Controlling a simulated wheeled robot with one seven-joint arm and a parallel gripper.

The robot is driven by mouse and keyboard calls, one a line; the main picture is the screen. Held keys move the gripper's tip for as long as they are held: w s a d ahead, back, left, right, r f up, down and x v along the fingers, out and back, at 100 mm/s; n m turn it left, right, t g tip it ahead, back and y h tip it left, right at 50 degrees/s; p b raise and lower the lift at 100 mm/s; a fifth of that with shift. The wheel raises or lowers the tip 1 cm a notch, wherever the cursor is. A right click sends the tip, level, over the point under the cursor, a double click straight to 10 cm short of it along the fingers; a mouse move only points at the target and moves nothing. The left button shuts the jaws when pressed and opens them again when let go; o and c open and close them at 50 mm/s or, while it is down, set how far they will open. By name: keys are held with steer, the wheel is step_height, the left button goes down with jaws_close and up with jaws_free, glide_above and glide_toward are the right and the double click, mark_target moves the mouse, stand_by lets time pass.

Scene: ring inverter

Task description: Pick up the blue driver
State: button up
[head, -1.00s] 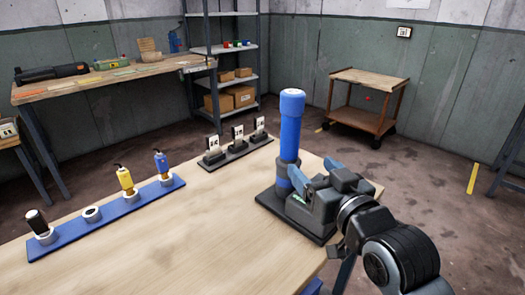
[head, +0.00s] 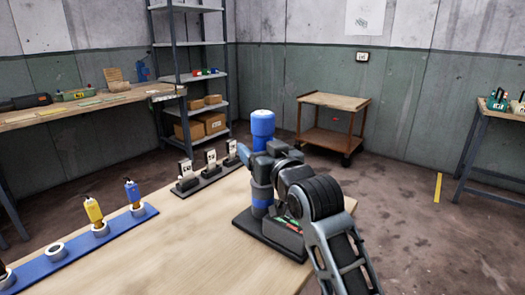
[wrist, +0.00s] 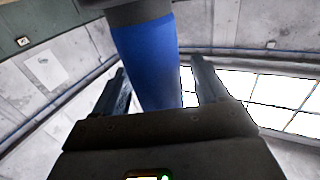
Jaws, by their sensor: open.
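A small blue driver (head: 132,190) stands upright in a ring holder at the right end of the blue rack (head: 75,248), on the wooden table. My gripper (head: 250,155) is away to its right, at a tall blue cylinder (head: 262,128) on a dark base. In the wrist view, the open gripper fingers (wrist: 157,75) lie on either side of the blue cylinder (wrist: 147,60). I cannot tell whether they touch it. The small driver does not show in the wrist view. My arm hides part of the cylinder's stand.
A yellow driver (head: 93,210) and an empty ring (head: 55,250) share the rack. A dark stand with several white tags (head: 210,160) is behind it. The table (head: 190,240) is bare in front. A shelf unit (head: 150,70) and a wooden cart (head: 333,100) stand farther back.

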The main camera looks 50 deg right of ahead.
steer(key=shift+w+d, duration=0.15)
steer(key=shift+w, duration=0.15)
steer(key=shift+c, duration=0.2)
steer(key=c, duration=1.1)
steer(key=shift+r, duration=0.15)
steer(key=shift+c, duration=0.4)
steer(key=shift+r, duration=0.1)
